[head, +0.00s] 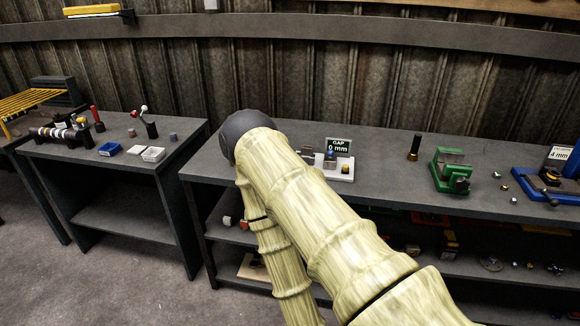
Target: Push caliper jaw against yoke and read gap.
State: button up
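A small white fixture (345,169) stands on the long grey workbench, just right of my arm. A dark display (338,146) behind it reads "GAP 0 mm". Small grey and dark parts, with a blue piece (330,154), sit on the fixture. I cannot tell for sure which of them are the caliper jaw and the yoke. My gripper is not in view; my arm runs out of the bottom of the picture.
On the long bench (395,187) are a black cylinder (413,148), a green vise (451,172) and a blue tool (553,187) with a "4 mm" display. A left table (110,160) holds levers and small trays. Shelves below the bench hold loose parts.

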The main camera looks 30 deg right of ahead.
aim_at(330, 160)
jog(key=z, duration=1.2)
jog(key=i, duration=1.25)
jog(key=u, duration=0.25)
